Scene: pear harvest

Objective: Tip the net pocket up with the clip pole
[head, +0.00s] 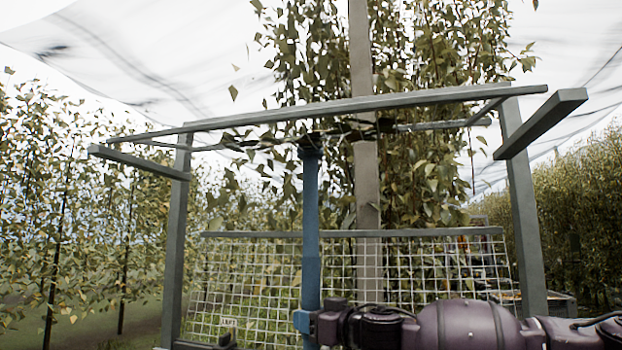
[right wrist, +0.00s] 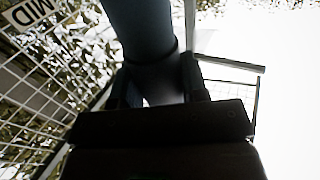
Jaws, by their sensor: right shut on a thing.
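The clip pole (head: 311,220) is blue and stands close to upright in the middle of the head view. Its dark top reaches the height of the frame's upper bar, among leaves and thin wires; I cannot tell whether it touches anything there. My right gripper (head: 306,321) is shut around the pole's lower part. In the right wrist view the pole (right wrist: 143,30) rises between the dark fingers (right wrist: 155,92). White netting (head: 130,60) with dark streaks hangs overhead; I cannot make out a distinct pocket.
A grey metal frame (head: 178,235) with a long upper bar (head: 400,101) and side arms (head: 540,122) surrounds the pole. A white mesh panel (head: 250,275) stands behind it. A brown post (head: 362,60) and leafy trees (head: 440,45) rise close behind. Tree rows line both sides.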

